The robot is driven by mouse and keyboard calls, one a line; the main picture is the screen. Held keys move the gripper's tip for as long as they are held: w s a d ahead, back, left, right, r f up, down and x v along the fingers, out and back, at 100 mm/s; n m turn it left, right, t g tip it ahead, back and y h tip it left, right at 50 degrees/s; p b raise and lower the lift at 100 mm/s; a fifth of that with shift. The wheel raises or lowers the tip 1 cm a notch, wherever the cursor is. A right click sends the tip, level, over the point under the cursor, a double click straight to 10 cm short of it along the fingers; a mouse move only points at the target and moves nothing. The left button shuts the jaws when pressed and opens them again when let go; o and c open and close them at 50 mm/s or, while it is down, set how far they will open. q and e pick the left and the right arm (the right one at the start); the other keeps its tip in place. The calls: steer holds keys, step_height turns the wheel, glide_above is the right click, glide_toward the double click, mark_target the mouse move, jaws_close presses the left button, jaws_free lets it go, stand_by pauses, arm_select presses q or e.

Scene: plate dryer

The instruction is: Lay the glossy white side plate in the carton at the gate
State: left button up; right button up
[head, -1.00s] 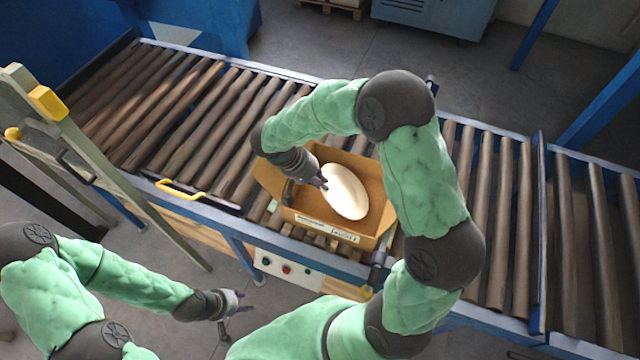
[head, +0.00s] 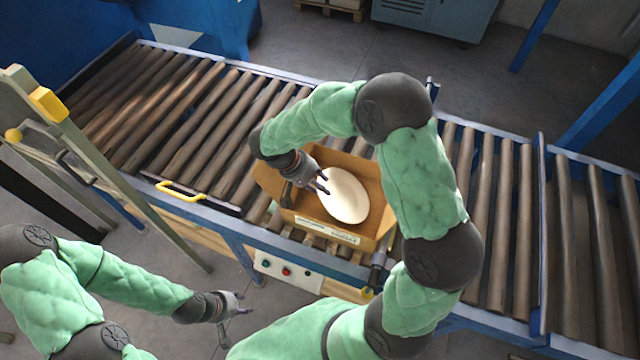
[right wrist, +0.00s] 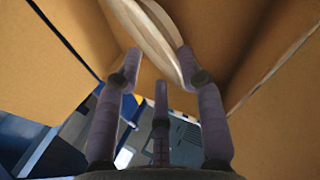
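The glossy white side plate (head: 347,198) lies inside the open cardboard carton (head: 328,232) on the roller conveyor. Whether it rests fully flat cannot be told. My right gripper (head: 324,182) is open at the plate's left edge, inside the carton. In the right wrist view the fingers (right wrist: 158,70) are spread, with the plate's rim (right wrist: 150,35) just past their tips and no grip on it visible. My left gripper (head: 241,303) hangs empty in front of the conveyor, its fingers apart.
The carton's flaps (head: 268,180) stand open around it. A control box with buttons (head: 288,272) is on the conveyor's front side. A yellow handle (head: 181,190) is to the left. Empty rollers (head: 190,110) stretch left, and a blue upright plate (head: 539,235) stands at the right.

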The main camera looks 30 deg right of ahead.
steer(key=p+v, duration=0.2)
steer(key=v, duration=0.9)
steer(key=shift+r, duration=0.25)
steer(key=shift+a, duration=0.1)
stand_by(0.5)
